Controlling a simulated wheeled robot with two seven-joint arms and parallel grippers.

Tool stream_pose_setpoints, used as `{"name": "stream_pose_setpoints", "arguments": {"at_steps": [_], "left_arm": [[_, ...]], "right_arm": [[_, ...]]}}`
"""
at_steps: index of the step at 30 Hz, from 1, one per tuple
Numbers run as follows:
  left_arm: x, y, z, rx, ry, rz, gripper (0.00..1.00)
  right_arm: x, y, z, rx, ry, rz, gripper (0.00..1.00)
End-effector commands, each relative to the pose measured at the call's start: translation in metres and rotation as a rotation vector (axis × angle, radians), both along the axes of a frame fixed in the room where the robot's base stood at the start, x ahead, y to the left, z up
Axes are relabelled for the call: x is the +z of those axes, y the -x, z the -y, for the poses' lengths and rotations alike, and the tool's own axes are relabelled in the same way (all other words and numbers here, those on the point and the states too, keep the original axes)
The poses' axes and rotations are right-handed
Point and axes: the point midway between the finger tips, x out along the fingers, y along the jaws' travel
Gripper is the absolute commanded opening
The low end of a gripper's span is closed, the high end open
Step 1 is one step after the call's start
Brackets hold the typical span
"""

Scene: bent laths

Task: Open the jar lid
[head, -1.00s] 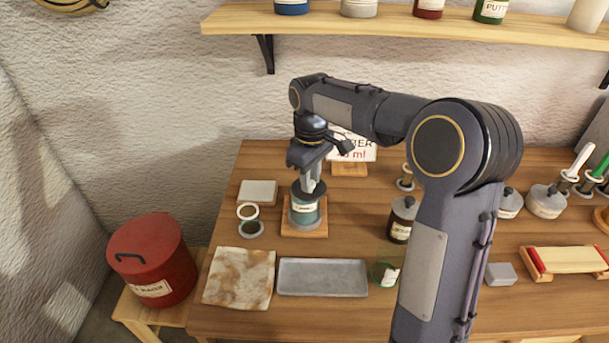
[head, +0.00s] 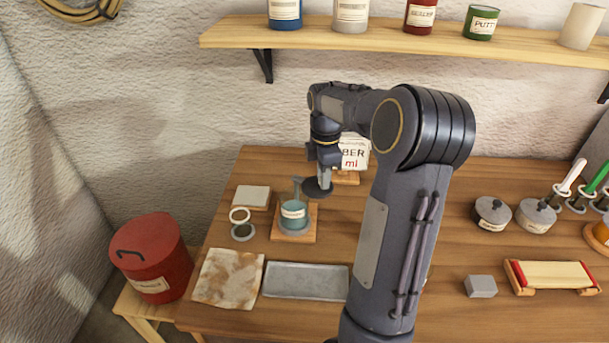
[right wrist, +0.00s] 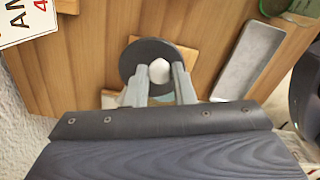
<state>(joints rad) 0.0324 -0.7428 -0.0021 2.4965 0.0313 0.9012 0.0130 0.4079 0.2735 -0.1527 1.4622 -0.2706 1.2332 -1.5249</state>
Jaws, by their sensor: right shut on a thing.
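The glass jar (head: 293,216) with teal contents and a pale label stands upright on a small wooden board (head: 280,237). Its mouth is uncovered, and a grey upright piece shows at its rim; I cannot tell what it is. My right gripper (head: 324,176) is shut on the dark round lid (head: 313,190), apart from the jar, above and to its right. In the right wrist view the fingers (right wrist: 160,76) close on the pale knob of the lid (right wrist: 132,60). The jar is mostly hidden there. My left gripper is not in view.
A grey tray (head: 305,281) and a stained cloth (head: 228,279) lie in front of the jar. A small grey ring-shaped holder (head: 242,231) and a pale block (head: 253,195) stand left of it. A sign (head: 354,154) stands behind. My right arm hides the table's middle.

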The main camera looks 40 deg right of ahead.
Motion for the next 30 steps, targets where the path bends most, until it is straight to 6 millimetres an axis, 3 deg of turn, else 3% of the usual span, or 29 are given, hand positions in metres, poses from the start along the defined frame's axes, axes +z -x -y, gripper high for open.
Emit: {"name": "stream_pose_setpoints", "arguments": {"at_steps": [18, 30], "left_arm": [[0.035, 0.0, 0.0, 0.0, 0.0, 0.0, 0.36], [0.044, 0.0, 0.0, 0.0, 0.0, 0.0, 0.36]], "right_arm": [[0.002, -0.023, 0.039, 0.54, 0.002, 0.0, 0.0], [0.001, -0.033, 0.047, 0.707, 0.002, 0.002, 0.0]]}}
